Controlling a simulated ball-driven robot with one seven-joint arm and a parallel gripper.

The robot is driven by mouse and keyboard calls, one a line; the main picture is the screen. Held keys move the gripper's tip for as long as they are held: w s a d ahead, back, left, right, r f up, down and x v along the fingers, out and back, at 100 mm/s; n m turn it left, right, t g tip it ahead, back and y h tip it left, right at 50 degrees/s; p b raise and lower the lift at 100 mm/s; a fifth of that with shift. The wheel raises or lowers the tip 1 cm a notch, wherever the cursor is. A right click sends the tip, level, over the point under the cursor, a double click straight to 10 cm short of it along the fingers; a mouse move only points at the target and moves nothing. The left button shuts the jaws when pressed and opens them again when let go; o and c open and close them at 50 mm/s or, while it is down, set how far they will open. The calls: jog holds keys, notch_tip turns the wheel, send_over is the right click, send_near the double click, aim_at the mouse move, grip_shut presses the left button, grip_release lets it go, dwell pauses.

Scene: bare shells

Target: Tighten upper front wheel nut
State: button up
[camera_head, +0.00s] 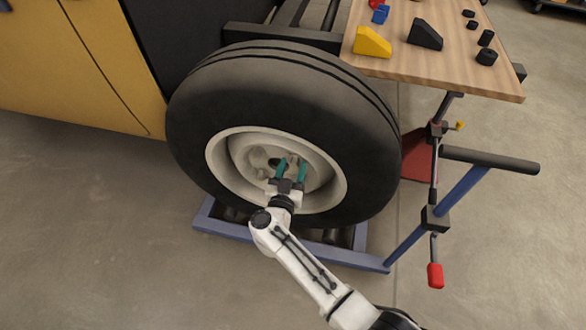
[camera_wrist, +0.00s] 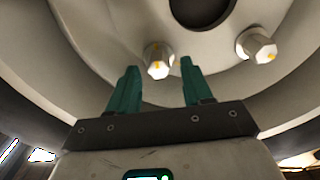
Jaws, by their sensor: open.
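The wheel (camera_head: 190,125) is a black tyre with a cream rim (camera_head: 218,163) around a hub. My gripper (camera_head: 291,168) is open at the hub, with its two green fingers pointing into the rim. In the wrist view, a pale hexagonal wheel nut (camera_wrist: 159,68) with a yellow mark appears between the tips of my gripper (camera_wrist: 160,78), apart from both fingers. A second nut (camera_wrist: 257,48) sits to the right, outside the fingers. The dark centre hole (camera_wrist: 202,8) is at the top. I cannot tell which nut is the upper front one.
A wooden table (camera_head: 465,77) with a yellow wedge (camera_head: 372,42), a black wedge (camera_head: 425,35) and small black parts stands at the upper right. A blue wheel dolly (camera_head: 345,258) with a dark handle (camera_head: 490,160) surrounds the tyre's base. The floor at left is clear.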

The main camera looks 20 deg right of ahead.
jog(key=shift+w+d, duration=0.3)
grip_shut()
dwell(0.4)
